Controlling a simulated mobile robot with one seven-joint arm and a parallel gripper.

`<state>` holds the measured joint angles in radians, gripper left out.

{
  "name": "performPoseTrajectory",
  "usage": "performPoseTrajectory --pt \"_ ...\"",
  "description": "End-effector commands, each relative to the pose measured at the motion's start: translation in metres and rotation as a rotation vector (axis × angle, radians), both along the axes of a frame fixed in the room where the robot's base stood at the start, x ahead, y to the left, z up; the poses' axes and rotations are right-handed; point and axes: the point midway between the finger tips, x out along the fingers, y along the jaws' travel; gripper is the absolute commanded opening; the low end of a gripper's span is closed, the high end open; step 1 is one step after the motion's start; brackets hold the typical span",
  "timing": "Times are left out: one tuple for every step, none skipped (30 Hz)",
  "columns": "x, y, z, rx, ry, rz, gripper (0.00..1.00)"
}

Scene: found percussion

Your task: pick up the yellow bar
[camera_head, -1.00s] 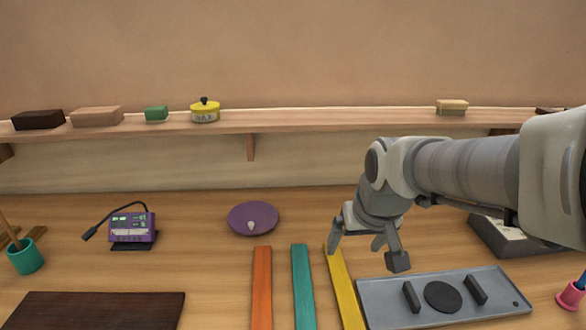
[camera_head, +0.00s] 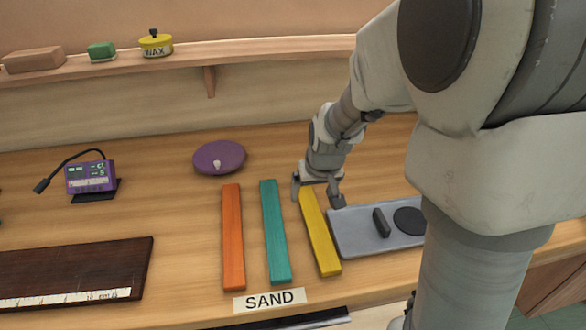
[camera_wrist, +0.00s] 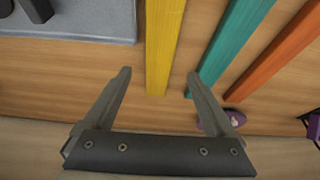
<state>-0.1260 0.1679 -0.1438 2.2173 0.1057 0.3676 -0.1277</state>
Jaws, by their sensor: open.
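The yellow bar (camera_head: 320,235) lies flat on the wooden bench, to the right of the teal bar and just left of the grey tray. In the wrist view the yellow bar (camera_wrist: 162,45) runs away from my gripper, its near end between the lines of the two fingers. My gripper (camera_head: 317,196) is open and empty at the far end of the yellow bar; it also shows in the wrist view (camera_wrist: 157,82). One finger is on each side of the bar in the head view. I cannot tell how high the fingertips are above the bench.
The teal bar (camera_head: 274,232) and orange bar (camera_head: 232,237) lie parallel to the left. The grey tray (camera_head: 365,234) with black pieces is close on the right. A purple disc (camera_head: 219,158) lies behind. A SAND label (camera_head: 269,300) marks the front edge.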

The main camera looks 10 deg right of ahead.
Motion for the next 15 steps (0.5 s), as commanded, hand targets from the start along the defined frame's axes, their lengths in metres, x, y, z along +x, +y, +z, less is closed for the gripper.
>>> performPoseTrajectory --pt "0.001 0.0 -0.003 0.0 0.0 0.0 0.9" --pt "0.002 0.0 -0.004 0.0 0.0 0.0 0.9" --pt "0.002 0.0 -0.006 0.0 0.001 0.0 0.9" --pt "0.003 0.0 -0.008 0.0 0.001 0.0 0.9" --pt "0.004 0.0 -0.01 0.0 0.001 0.0 0.9" --pt "0.005 0.0 -0.014 0.0 0.001 0.0 0.9" --pt "0.006 0.0 -0.018 0.0 0.001 0.0 0.9" --pt "0.008 -0.001 -0.022 0.0 0.002 0.0 0.9" --pt "0.01 -0.001 -0.029 0.0 0.003 0.0 0.9" --pt "0.012 -0.001 -0.033 0.0 0.002 0.0 0.9" --pt "0.014 -0.001 -0.037 0.0 0.002 0.0 0.9" --pt "0.016 -0.001 -0.042 0.0 0.003 0.0 0.9" --pt "0.017 -0.001 -0.045 0.0 0.002 0.0 0.9" --pt "0.018 -0.001 -0.048 0.0 0.002 0.0 0.9" --pt "0.02 -0.001 -0.05 0.0 0.001 0.0 0.9"
